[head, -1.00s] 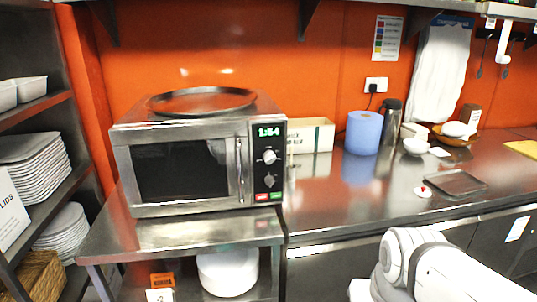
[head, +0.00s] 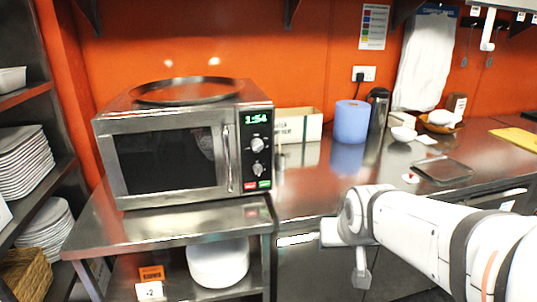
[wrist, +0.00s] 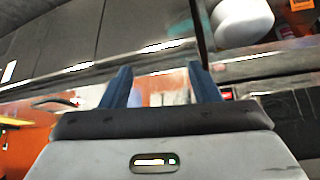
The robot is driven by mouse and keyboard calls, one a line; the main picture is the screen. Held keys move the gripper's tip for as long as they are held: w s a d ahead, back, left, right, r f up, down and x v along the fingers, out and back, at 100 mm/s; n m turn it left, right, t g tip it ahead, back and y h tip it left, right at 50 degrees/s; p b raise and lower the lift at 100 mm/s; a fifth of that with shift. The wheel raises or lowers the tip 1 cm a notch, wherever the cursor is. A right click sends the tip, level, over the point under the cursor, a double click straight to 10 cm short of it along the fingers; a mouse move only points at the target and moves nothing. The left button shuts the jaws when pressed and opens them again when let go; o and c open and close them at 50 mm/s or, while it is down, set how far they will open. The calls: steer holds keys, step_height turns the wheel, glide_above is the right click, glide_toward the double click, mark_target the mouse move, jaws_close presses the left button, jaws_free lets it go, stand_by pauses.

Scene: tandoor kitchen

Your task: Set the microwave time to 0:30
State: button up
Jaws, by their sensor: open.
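The steel microwave (head: 105,165) stands on a steel table at the left, door closed. Its green display (head: 256,118) reads 1:54. Below it on the control panel are an upper knob (head: 258,145) and a lower knob (head: 257,170), with a red button (head: 250,186) and a green button (head: 265,184) at the bottom. My arm enters from the right, its end low in front of the counter, right of the microwave and apart from it. In the wrist view my gripper (wrist: 160,82) is open, with nothing between its blue fingers. The microwave's dark edge shows at the right there.
A round tray (head: 187,90) lies on the microwave. A box (head: 298,126) and a blue paper roll (head: 351,122) stand on the counter to its right. White plates (head: 217,263) sit on the shelf below. A shelf rack with plates (head: 24,165) is at the left.

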steer(key=w+a+r+t+y+b, duration=0.1)
steer(key=w+a+t, duration=0.15)
steer(key=w, duration=0.35)
steer(key=w+a+n+t+b, duration=0.1)
steer(key=w+a, duration=0.2)
steer(key=w, duration=0.2)
steer(key=w+a+r+t+y+b, duration=0.1)
steer(key=w+a+t, duration=0.1)
steer(key=w, duration=0.4)
steer(key=n+t+y+b, duration=0.2)
steer(key=t+y+b, duration=0.1)
steer(key=t+y, duration=0.15)
glide_toward(259, 149)
steer(key=shift+t+h, duration=0.25)
steer(key=shift+t, duration=0.05)
steer(key=x, duration=0.5)
steer(key=p+x, duration=0.1)
steer(key=x, duration=0.2)
steer(key=shift+s+a+r, duration=0.2)
steer(key=shift+a+r, duration=0.1)
steer(key=shift+c, duration=0.2)
steer(key=c, duration=0.9)
steer(key=shift+c, duration=0.2)
steer(key=shift+f+b, duration=0.15)
steer(key=shift+b, duration=0.2)
